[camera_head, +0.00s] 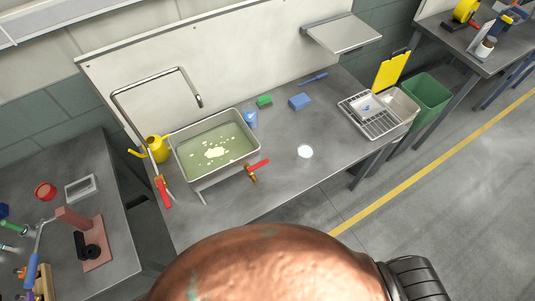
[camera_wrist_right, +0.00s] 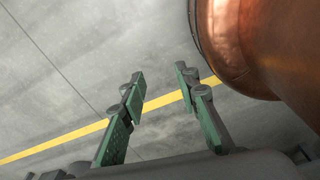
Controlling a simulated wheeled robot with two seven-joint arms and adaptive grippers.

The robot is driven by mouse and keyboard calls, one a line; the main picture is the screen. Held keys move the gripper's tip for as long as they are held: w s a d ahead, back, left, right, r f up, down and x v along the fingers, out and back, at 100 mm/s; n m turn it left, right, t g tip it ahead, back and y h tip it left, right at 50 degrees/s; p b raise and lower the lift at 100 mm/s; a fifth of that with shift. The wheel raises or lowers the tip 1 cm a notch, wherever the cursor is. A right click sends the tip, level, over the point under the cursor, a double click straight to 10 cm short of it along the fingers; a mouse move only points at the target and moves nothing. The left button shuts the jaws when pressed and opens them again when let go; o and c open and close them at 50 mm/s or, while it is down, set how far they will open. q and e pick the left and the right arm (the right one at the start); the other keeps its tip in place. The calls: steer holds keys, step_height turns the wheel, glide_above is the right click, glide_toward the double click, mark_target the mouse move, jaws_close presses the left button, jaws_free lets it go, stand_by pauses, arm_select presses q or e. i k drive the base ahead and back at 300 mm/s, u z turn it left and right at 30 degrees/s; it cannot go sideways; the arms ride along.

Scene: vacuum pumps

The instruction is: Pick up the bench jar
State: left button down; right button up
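I cannot tell for sure which thing is the bench jar. A small white, jar-like cylinder (camera_head: 486,47) stands on the bench at the upper right in the head view. A large rounded copper vessel (camera_head: 270,265) with green patina fills the bottom middle of the head view, close to the camera; its lower part is cut off. A copper body also shows at the upper right of the right wrist view (camera_wrist_right: 285,45). My right gripper (camera_wrist_right: 164,88) is open and empty, to the left of the copper and above the floor. My left gripper is not in view.
A grey bench (camera_head: 320,130) carries a sink tray (camera_head: 190,172) with greenish liquid, a yellow can (camera_head: 157,149), a blue cup (camera_head: 251,119), a blue block (camera_head: 299,101) and a drying rack (camera_head: 372,122). A green bin (camera_head: 428,97) stands right. Floor beyond the yellow line is clear.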

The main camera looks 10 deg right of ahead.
mark_target(305, 152)
steer(key=u, duration=1.45)
steer(key=k, duration=0.95)
steer(key=z, duration=1)
steer(key=i, duration=0.5)
steer(key=u, duration=0.05)
